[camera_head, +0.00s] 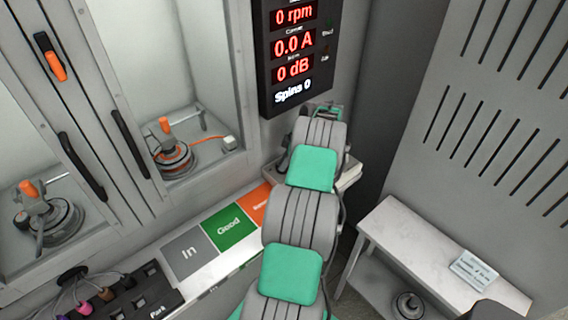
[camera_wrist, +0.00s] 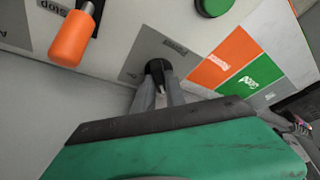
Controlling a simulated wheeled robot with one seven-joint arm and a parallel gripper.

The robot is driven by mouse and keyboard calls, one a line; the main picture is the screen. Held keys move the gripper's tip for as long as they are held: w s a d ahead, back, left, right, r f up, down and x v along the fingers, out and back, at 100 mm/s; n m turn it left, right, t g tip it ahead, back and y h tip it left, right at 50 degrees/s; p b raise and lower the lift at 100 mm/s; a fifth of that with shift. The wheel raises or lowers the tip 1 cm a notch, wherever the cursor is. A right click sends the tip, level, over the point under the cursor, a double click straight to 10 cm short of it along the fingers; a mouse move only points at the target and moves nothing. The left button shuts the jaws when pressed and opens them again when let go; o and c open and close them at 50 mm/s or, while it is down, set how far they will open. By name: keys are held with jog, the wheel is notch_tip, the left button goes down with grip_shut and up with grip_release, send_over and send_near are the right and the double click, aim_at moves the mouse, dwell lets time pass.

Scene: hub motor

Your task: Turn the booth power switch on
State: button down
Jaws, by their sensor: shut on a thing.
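In the wrist view, my gripper (camera_wrist: 168,90) is shut with its grey fingertips around a black knob (camera_wrist: 156,68). In the head view, my own arm reaches to the back wall and hides the gripper and the knob.
An orange lever (camera_wrist: 72,38) and a green button (camera_wrist: 213,4) are near the knob. A display (camera_head: 293,50) reads 0 rpm, 0.0 A, 0 dB. In, Good and orange zones (camera_head: 228,228) lie left of my arm; a white side table (camera_head: 405,235) stands right.

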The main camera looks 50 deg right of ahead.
jog(key=m+b, duration=0.2)
jog(key=m+h+b, duration=0.1)
jog(key=b, duration=0.1)
jog(key=shift+a+f+m+t+h, duration=0.1)
jog(key=shift+m+t+h, duration=0.2)
jog(key=shift+m, duration=0.1)
jog(key=m+b, duration=0.1)
jog(key=m, duration=0.1)
jog(key=m+h+b, duration=0.1)
jog(key=m+b, duration=0.1)
jog(key=shift+a+m+h, duration=0.1)
jog(key=shift+m+h, duration=0.2)
jog(key=m+h+b, duration=0.1)
jog(key=m, duration=0.1)
jog(key=m+g+h+b, duration=0.1)
jog(key=m, duration=0.2)
jog(key=shift+w+a+b, duration=0.1)
jog(key=shift+a+b, duration=0.05)
jog(key=shift+b, duration=0.15)
jog(key=shift+r+m+g+h+b, duration=0.15)
jog(key=shift+m+g+h+b, duration=0.15)
jog(key=shift+m, duration=0.75)
jog(key=shift+r+m+g+h+b, duration=0.15)
jog(key=shift+m+b, duration=0.25)
jog(key=shift+m, duration=0.65)
jog(key=c, duration=1.4)
grip_release()
jog(key=shift+f, duration=0.15)
